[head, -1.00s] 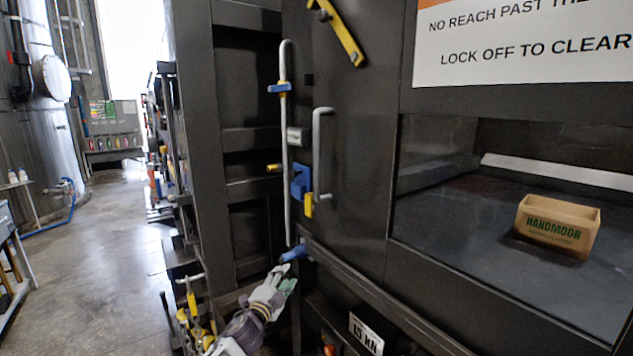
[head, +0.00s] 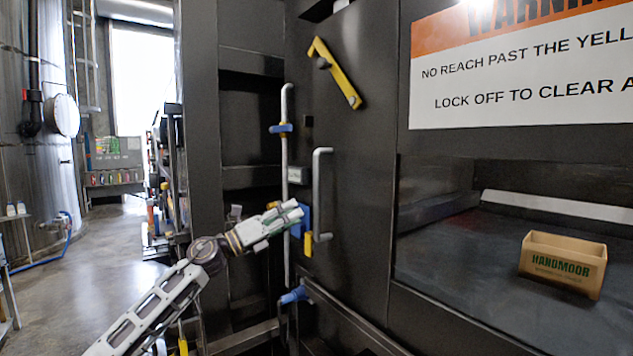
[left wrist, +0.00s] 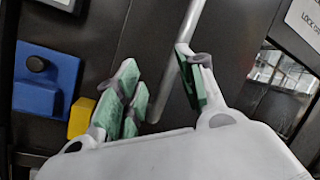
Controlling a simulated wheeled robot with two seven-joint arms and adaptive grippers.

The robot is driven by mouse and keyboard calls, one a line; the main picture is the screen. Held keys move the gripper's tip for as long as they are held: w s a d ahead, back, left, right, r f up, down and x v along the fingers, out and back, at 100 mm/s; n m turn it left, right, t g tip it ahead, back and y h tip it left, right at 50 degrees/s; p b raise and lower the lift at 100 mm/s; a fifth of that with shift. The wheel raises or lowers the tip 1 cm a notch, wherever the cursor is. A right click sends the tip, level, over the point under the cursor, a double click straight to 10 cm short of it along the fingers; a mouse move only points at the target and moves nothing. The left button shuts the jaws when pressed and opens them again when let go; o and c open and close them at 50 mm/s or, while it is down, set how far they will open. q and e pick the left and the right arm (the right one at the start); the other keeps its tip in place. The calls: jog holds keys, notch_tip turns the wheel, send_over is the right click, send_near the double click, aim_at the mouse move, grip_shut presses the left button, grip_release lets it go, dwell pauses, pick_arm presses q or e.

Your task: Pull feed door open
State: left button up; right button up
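The feed door (head: 360,150) is a dark upright panel, and it looks shut. Its grey bar handle (head: 317,190) stands upright near the left edge of the panel. My left gripper (head: 294,212) is just left of the handle's lower half. In the left wrist view my left gripper (left wrist: 158,92) is open, with green-padded fingers on either side of the grey handle (left wrist: 172,85). The bar runs closer to the right finger, and I cannot tell whether they touch. My right gripper is in neither view.
A blue block (left wrist: 45,85) and a yellow block (left wrist: 82,117) sit beside the gripper. A long grey rod (head: 286,130) stands left of the handle. A yellow lever (head: 335,73) is above. A cardboard box (head: 562,264) lies in the opening at right.

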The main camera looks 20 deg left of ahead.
pick_arm(q)
jog(key=s+a+r+m+g, duration=0.2)
jog(key=r+m, duration=0.2)
jog(key=s+a+r+m+g+y, duration=0.1)
jog(key=s+a+r+m+g, duration=0.1)
jog(key=s+r+m, duration=0.1)
notch_tip(320, 180, up, 2)
jog(key=shift+s+r+m+y, duration=0.2)
jog(key=shift+s+m+y, duration=0.1)
jog(key=shift+m, duration=0.5)
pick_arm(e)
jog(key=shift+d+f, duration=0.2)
pick_arm(q)
jog(key=shift+w+d, duration=0.15)
jog(key=shift+d, duration=0.05)
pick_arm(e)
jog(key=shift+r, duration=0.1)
